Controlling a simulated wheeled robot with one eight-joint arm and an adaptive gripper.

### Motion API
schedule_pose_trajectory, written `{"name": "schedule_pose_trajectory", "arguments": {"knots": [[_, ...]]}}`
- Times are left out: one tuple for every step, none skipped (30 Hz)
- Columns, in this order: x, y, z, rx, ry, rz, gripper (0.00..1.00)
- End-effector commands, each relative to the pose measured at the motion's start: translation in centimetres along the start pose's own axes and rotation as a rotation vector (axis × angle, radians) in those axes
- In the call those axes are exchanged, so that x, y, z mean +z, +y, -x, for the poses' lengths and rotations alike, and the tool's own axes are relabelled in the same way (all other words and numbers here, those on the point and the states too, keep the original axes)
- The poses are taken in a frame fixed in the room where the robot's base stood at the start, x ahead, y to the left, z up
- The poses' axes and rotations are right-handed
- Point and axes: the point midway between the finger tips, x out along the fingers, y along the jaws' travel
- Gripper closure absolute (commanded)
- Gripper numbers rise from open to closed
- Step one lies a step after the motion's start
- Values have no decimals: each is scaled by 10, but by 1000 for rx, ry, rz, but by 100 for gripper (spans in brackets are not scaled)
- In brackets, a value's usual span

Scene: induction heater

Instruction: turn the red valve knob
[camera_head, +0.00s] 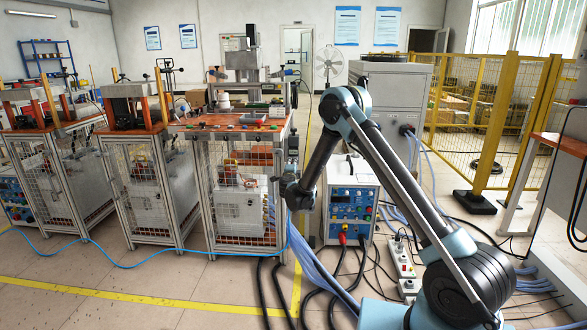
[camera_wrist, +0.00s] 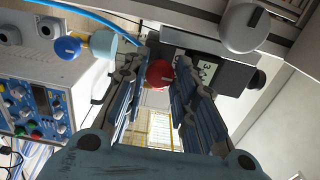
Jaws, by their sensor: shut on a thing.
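The red valve knob (camera_wrist: 160,74) shows in the wrist view, round and red, between the two dark ridged fingers of my gripper (camera_wrist: 161,62). The fingers are shut on the knob, one on its left side and one on its right. A dark block with a white label (camera_wrist: 205,68) is just behind and to the right of the knob. In the head view, the end of my arm is beside the right side of the nearest caged workbench (camera_head: 235,122). I cannot make out the knob or the fingertips there.
In the wrist view, a blue knob (camera_wrist: 68,47) and a blue hose (camera_wrist: 95,14) lie left of the fingers, and a grey round part (camera_wrist: 245,25) upper right. In the head view, a blue control box (camera_head: 350,205) stands right of the bench, with cables on the floor.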

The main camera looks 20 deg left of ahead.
Motion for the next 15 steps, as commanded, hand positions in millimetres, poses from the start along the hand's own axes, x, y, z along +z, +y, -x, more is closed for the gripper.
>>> {"name": "schedule_pose_trajectory", "arguments": {"knots": [[3, 1, 1, 1, -5, 1, 98], [3, 1, 1, 1, -5, 2, 98], [3, 1, 1, 1, -5, 3, 98], [3, 1, 1, 1, -5, 3, 98], [3, 1, 1, 1, -6, 3, 98], [3, 1, 1, 1, -6, 3, 98], [3, 1, 2, 1, -6, 3, 98], [4, 1, 2, 1, -6, 3, 98], [4, 1, 2, 1, -6, 3, 98], [4, 1, 2, 1, -6, 3, 98], [4, 1, 2, 1, -6, 3, 98], [4, 1, 2, 1, -6, 3, 72], [4, 1, 2, 1, -6, 2, 66], [4, 1, 2, 1, -6, 3, 59], [4, 1, 2, 1, -6, 3, 55]]}}
